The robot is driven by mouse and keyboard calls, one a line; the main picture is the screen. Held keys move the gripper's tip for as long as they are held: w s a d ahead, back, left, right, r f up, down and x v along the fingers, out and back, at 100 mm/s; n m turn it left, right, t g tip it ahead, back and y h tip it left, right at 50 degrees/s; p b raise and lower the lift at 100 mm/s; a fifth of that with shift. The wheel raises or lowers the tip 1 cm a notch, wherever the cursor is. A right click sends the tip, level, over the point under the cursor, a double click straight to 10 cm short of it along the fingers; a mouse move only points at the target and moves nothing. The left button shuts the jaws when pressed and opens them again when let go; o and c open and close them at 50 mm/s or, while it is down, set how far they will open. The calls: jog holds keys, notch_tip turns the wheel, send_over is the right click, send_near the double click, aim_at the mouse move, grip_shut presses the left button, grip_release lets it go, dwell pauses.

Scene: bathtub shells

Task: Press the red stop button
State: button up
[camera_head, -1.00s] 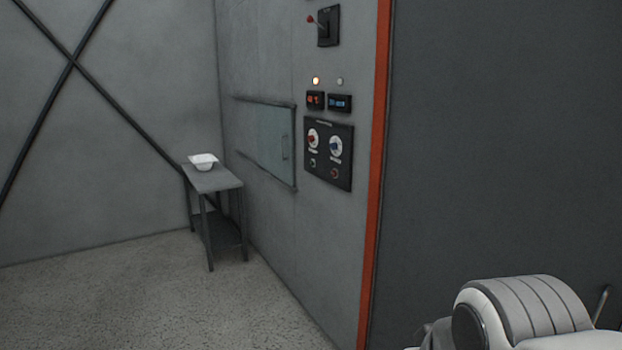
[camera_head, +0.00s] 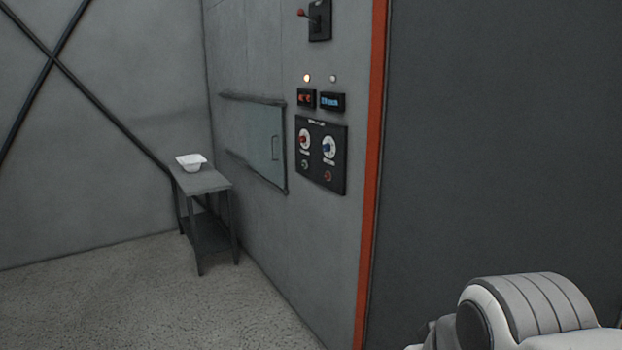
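A dark control panel (camera_head: 321,155) is mounted on the grey wall, right of centre. Its upper row has a red knob (camera_head: 304,140) and a blue knob (camera_head: 328,147), each on a white dial. Below them are two small round controls: a dark one at left (camera_head: 305,164) and one with a reddish-orange ring at right (camera_head: 327,175). The ringed one looks like the red stop button, but the labels are too small to read. My gripper is not in view. Only a white and grey part of my arm shows at the bottom right, well apart from the panel.
Floor before the wall is clear.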

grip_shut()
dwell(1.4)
